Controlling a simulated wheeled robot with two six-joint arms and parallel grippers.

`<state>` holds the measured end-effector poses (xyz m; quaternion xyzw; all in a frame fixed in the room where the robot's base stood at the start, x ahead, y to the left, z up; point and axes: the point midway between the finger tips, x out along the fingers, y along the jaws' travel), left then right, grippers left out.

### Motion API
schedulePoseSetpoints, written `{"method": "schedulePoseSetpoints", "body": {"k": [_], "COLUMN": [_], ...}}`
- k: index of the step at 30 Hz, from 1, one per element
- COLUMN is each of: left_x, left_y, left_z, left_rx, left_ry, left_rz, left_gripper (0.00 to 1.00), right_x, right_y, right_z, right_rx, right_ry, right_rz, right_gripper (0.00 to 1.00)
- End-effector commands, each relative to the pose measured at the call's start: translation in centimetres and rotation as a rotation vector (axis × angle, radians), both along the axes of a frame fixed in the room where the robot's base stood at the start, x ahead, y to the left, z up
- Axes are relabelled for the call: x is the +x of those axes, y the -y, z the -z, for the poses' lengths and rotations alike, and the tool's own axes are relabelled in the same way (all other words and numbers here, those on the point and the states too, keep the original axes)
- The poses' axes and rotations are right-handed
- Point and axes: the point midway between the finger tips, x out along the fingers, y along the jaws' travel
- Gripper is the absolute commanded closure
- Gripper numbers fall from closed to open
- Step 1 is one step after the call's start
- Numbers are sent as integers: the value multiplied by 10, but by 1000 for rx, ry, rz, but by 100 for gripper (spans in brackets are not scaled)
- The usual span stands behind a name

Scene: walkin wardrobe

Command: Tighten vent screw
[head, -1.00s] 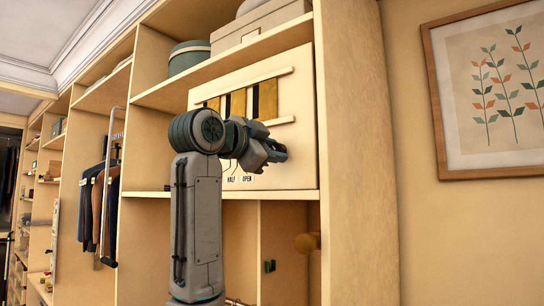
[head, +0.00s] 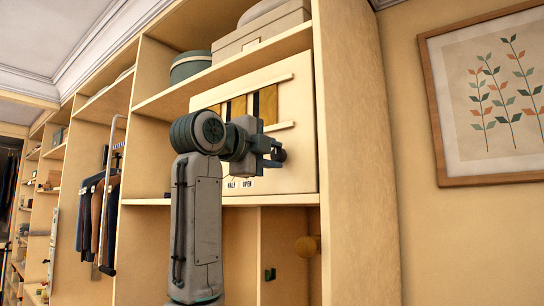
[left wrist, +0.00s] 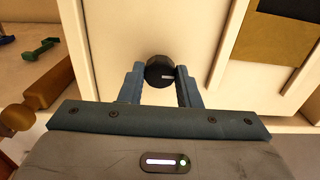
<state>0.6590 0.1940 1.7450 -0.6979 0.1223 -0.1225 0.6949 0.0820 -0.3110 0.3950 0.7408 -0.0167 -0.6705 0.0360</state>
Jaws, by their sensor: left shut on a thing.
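The vent panel (head: 305,181) is a cream board set in the wardrobe bay, with dark and mustard slats (head: 268,103) and the printed words "HALF" and "OPEN" near its lower edge. My left gripper (head: 277,154) is in front of the panel's lower right part. In the left wrist view, its two blue fingers (left wrist: 160,80) are shut on a round black screw knob (left wrist: 159,69) that has a pale mark on its face. The knob stands against the cream panel. In the head view the knob shows only as a dark shape at the fingertips. My right gripper is not in view.
A wooden peg (head: 307,245) sticks out below the panel at the right. A small green hook (head: 269,274) is in the lower bay. Round and square boxes (head: 262,27) stand on the shelf above. Clothes (head: 100,219) hang at the left.

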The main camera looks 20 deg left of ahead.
Motion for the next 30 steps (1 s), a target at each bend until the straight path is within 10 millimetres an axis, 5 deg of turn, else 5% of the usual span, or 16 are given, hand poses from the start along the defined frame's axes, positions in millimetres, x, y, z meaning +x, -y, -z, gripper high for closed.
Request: {"method": "schedulePoseSetpoints", "body": {"k": [15,16,19,30], "left_x": [1,1,1,-5], "left_y": [1,1,1,-2], "left_z": [2,2,2,2], "left_rx": [21,21,21,19], "left_ry": [1,1,2,7], "left_rz": [2,2,2,0], "left_gripper": [93,68,48,48], "right_x": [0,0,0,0], "right_y": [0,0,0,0], "right_z": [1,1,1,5], "right_rx": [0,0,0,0], "right_ry": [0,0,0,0], "right_rz": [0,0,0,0], "right_gripper": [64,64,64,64]}}
